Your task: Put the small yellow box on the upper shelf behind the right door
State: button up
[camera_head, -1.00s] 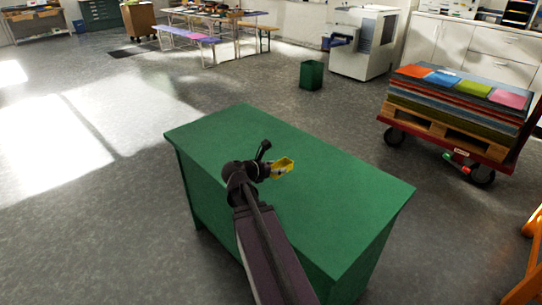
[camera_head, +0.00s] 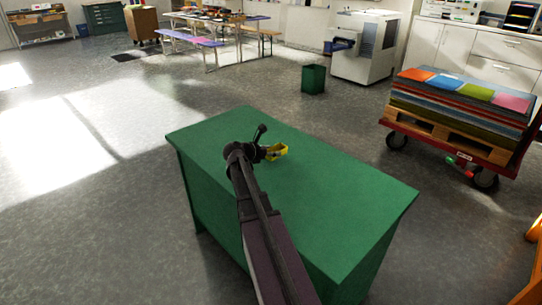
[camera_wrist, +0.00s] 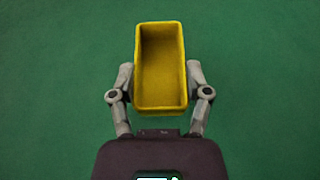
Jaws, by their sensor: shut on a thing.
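The small yellow box (camera_head: 277,152) is an open-topped rectangular box over the green cabinet top. In the wrist view the yellow box (camera_wrist: 160,68) shows its empty inside, its long side pointing away from me. My gripper (camera_wrist: 160,84) is shut on it, one finger against each long side. In the head view my gripper (camera_head: 264,152) is partly hidden by my own arm. The green cabinet (camera_head: 340,200) fills the middle; I cannot tell how far the box is above its top. No doors or shelves of it show from here.
The rest of the green top is bare. A cart with a pallet of coloured sheets (camera_head: 455,105) stands at the right. A green bin (camera_head: 313,78) and a grey machine (camera_head: 365,48) stand behind. The floor at the left is free.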

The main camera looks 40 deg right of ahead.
dwell(0.3)
jog(key=shift+w+d, duration=0.15)
jog(key=shift+w, duration=0.15)
jog(key=shift+w+d+f, duration=0.1)
jog(key=shift+w+d, duration=0.2)
jog(key=shift+w, duration=0.2)
jog(key=shift+w+d+f, duration=0.1)
jog(key=shift+w+d, duration=0.15)
jog(key=shift+w, duration=0.2)
jog(key=shift+s+f+b, duration=0.1)
jog(key=shift+f+b, duration=0.8)
jog(key=shift+b, duration=0.15)
jog(key=shift+f+b, duration=0.6)
jog(key=shift+b, duration=0.05)
jog(key=shift+f, duration=0.25)
jog(key=o, duration=0.8)
jog(key=shift+r, duration=0.1)
